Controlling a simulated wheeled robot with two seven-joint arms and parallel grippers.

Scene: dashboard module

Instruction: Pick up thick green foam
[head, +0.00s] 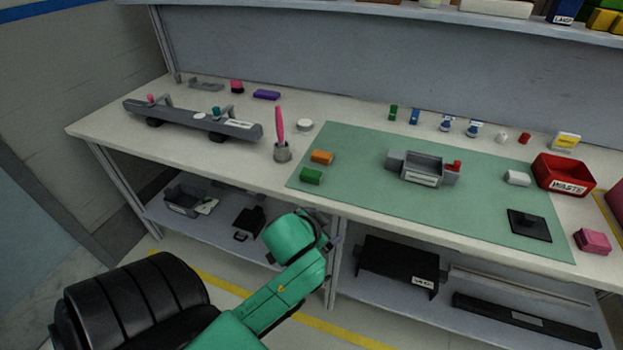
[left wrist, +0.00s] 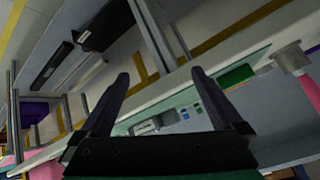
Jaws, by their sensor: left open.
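A thick green foam block (head: 312,176) lies at the left front corner of the green mat (head: 345,200), just in front of an orange block (head: 321,157). In the left wrist view the green block (left wrist: 237,76) shows beyond the right-hand finger, apart from it. My left gripper (left wrist: 160,76) is open, with nothing between its fingers. In the head view my green left arm reaches up in front of the bench, below the block; its fingers are not clearly visible there. My right gripper is not in view.
A grey holder (head: 282,152) with a pink tool stands left of the mat. A grey fixture (head: 420,166) sits mid-mat, and a red waste bin (head: 563,175) stands at right. The bench front edge lies between my arm and the block. A lower shelf (head: 222,232) holds dark items.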

